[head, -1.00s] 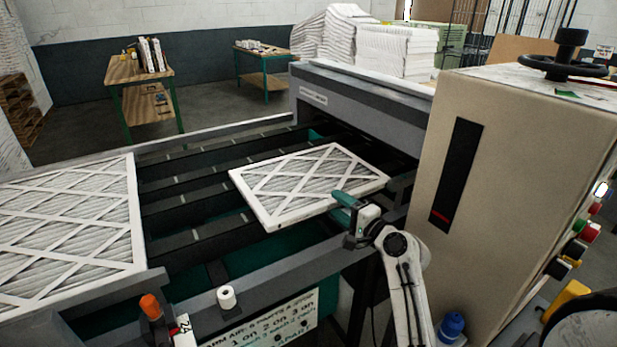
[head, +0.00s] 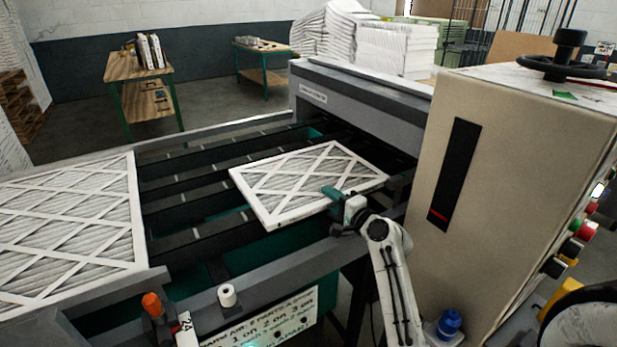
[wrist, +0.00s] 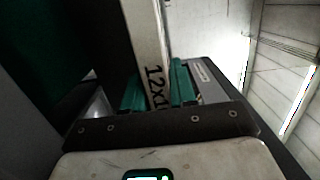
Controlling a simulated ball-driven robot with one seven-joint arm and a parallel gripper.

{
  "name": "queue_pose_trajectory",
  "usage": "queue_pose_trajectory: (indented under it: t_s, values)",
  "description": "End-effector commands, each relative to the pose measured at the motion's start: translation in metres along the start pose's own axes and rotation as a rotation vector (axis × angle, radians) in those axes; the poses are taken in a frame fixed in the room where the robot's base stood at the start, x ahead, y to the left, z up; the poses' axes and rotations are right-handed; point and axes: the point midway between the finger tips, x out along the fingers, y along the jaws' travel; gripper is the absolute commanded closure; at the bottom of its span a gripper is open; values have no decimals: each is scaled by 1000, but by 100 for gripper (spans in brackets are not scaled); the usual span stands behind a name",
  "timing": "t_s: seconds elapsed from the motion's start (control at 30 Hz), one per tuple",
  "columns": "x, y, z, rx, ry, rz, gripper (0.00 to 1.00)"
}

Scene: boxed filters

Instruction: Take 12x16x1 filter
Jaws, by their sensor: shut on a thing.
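The filter (head: 300,180) has a white frame and pleated white media with crossed strips. It lies on the dark conveyor strips in the head view, near the machine's opening. My gripper (head: 338,194) is shut on its near edge, toward the right. In the wrist view the filter's frame edge (wrist: 150,45) stands between the two green fingers (wrist: 158,90). Printed text beginning "12x1" shows on that edge; the rest is hidden by my gripper.
A larger filter (head: 70,220) lies on the left of the conveyor. The beige control cabinet (head: 500,200) stands close to my arm on the right. A grey rail (head: 260,275) runs along the front, with a white roll (head: 227,295) and an orange-topped item (head: 152,305) on it.

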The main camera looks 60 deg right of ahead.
Motion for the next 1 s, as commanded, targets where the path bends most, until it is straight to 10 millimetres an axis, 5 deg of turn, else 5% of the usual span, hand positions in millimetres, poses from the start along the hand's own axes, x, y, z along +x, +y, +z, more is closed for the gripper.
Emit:
queue_pose_trajectory:
  t_s: [0.13,0.57,0.77,1.0]
  values:
    - [0,0,0,0,0,1,100]
    - [0,-5,0,-1,0,-1,100]
    - [1,-28,1,-2,-2,-4,100]
    - [1,-78,0,-4,-1,-5,100]
